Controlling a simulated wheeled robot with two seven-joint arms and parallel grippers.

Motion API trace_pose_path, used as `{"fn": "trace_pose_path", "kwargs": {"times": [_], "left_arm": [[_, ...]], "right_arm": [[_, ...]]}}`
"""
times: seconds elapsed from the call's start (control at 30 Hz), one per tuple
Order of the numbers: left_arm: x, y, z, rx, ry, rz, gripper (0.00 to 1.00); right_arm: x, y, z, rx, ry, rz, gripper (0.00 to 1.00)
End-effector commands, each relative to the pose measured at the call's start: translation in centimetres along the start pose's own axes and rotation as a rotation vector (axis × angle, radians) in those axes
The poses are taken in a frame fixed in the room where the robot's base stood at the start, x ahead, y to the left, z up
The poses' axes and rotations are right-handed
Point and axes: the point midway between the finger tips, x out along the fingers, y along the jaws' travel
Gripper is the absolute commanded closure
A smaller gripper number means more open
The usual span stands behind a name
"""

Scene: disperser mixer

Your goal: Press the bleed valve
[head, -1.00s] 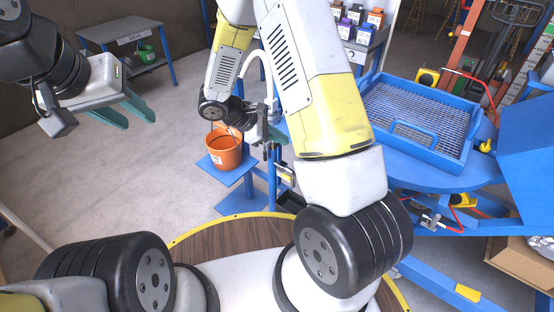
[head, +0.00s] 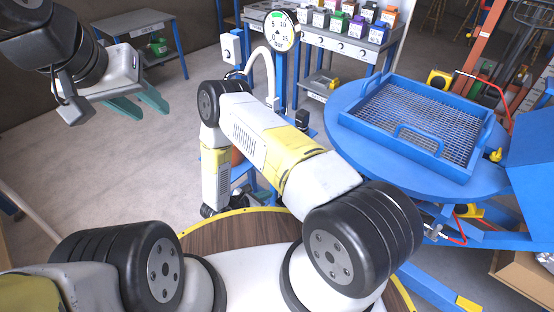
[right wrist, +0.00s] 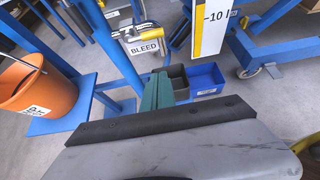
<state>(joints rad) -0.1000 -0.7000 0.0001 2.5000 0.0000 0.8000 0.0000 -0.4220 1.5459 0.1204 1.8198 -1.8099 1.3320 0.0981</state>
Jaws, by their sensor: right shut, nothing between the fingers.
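The white BLEED label (right wrist: 145,47) hangs on a blue stand in the right wrist view. A grey and yellow lever-like part (right wrist: 131,32) is just above it; I take this to be the bleed valve, though its full shape is unclear. My right gripper (right wrist: 160,80) is shut and empty, its teal fingers pointing toward the label from below. The gap between fingertips and valve is hard to judge. In the head view my right arm hides this gripper and the valve. My left gripper (head: 138,104) is open and empty at the upper left, away from the stand.
An orange bucket (right wrist: 38,93) stands on a blue shelf left of my right gripper. A blue bin (right wrist: 205,78) and a scale marked 10 (right wrist: 211,22) are beyond. A pressure gauge (head: 279,30) tops the stand. A blue basket (head: 420,122) sits on the round table (head: 350,135).

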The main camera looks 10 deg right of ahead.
Motion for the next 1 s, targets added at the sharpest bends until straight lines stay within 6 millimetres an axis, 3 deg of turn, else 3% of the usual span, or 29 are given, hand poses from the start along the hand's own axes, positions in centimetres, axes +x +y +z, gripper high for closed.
{"fn": "trace_pose_path", "kwargs": {"times": [0.47,0.93,1.0], "left_arm": [[0.0,0.0,0.0,0.000,0.000,0.000,0.64],[0.0,0.0,0.0,0.000,0.000,0.000,0.64],[0.0,0.0,0.0,0.000,0.000,0.000,0.64]], "right_arm": [[0.9,-0.1,-0.1,-0.001,0.000,0.000,1.00],[10.1,-0.1,-0.1,0.001,0.000,-0.003,1.00],[9.8,0.1,1.1,0.002,0.001,0.001,1.00]]}}
